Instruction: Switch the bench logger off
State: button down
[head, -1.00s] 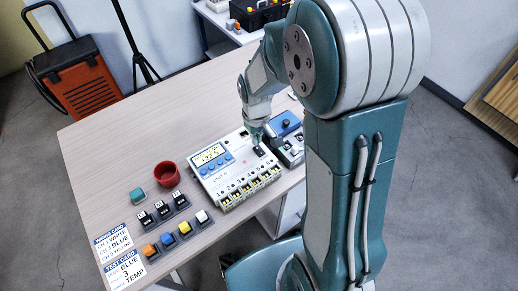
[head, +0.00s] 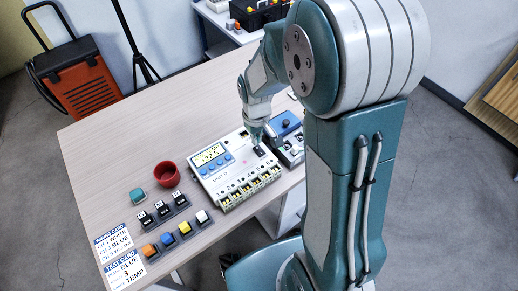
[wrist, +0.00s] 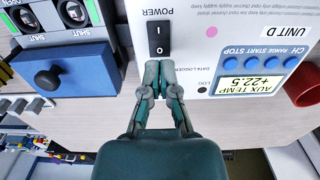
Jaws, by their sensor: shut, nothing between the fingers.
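The bench logger (head: 235,187) is a white box on the table, marked UNIT D in the wrist view (wrist: 220,45). Its yellow display (wrist: 250,86) is lit and reads AUX TEMP +22.5. A black rocker switch (wrist: 159,38) under the word POWER carries the marks I and O; it also shows in the head view (head: 259,152). My gripper (wrist: 165,64) is shut and empty, its fingertips just beside the O end of the switch. I cannot tell whether they touch it. The gripper shows small in the head view (head: 257,142).
A grey unit with a blue block (wrist: 61,82) and SHUT labels stands beside the logger. A red cup (head: 167,173), several coloured blocks in holders and two printed cards (head: 124,268) lie on the table's other side. The far tabletop is clear.

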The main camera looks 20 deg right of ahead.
aim_at(257, 148)
jog(key=shift+f, duration=1.3)
dwell(0.7)
jog(key=shift+r, duration=3.55)
jog(key=s+r+m+t, duration=0.3)
jog(key=s+r+t, duration=0.2)
jog(key=s+r, duration=1.1)
jog(key=shift+d+r+m+t, duration=0.15)
jog(key=shift+d+m+t, duration=0.15)
jog(key=shift+s, duration=0.1)
